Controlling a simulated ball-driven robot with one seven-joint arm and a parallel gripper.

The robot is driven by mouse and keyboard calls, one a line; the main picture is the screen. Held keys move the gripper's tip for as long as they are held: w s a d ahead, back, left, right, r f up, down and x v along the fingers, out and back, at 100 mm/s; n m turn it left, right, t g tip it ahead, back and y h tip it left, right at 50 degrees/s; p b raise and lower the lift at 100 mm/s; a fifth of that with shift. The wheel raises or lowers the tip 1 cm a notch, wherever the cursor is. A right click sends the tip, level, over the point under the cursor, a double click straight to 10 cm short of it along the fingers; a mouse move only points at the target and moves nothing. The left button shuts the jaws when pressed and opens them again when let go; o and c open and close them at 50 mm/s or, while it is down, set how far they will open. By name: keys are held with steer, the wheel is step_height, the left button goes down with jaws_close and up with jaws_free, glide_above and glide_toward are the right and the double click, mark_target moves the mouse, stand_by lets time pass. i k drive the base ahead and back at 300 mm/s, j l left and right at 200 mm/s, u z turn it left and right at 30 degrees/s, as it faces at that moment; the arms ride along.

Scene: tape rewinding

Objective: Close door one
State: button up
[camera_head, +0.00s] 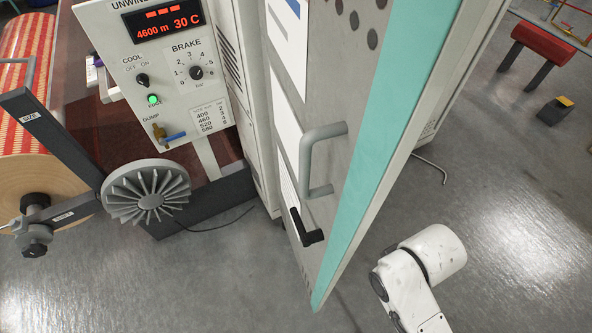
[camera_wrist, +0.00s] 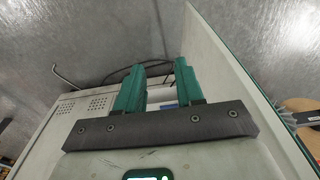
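A tall cabinet door (camera_head: 345,190) with a grey face and a teal edge stands open in the middle of the head view. It bears a grey handle (camera_head: 308,160) and a black latch lever (camera_head: 311,237) below that. I cannot read a number on it. In the wrist view the door (camera_wrist: 235,75) is a pale panel slanting down the right side, and the cabinet body (camera_wrist: 75,120) is at the left. My gripper (camera_wrist: 159,68) has two teal fingers apart with nothing visible between them. It looks to be on the door's inner side. The head view does not show my gripper.
A control panel (camera_head: 165,70) with a brake dial stands left of the door, above a grey ribbed handwheel (camera_head: 150,194) and a large roll (camera_head: 35,190). The floor right of the door is largely clear.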

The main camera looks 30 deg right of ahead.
mark_target(353, 87)
steer(key=k+j, duration=0.1)
steer(key=j, duration=0.6)
steer(key=k+j, duration=0.1)
steer(key=j, duration=0.6)
steer(key=i+z, duration=0.05)
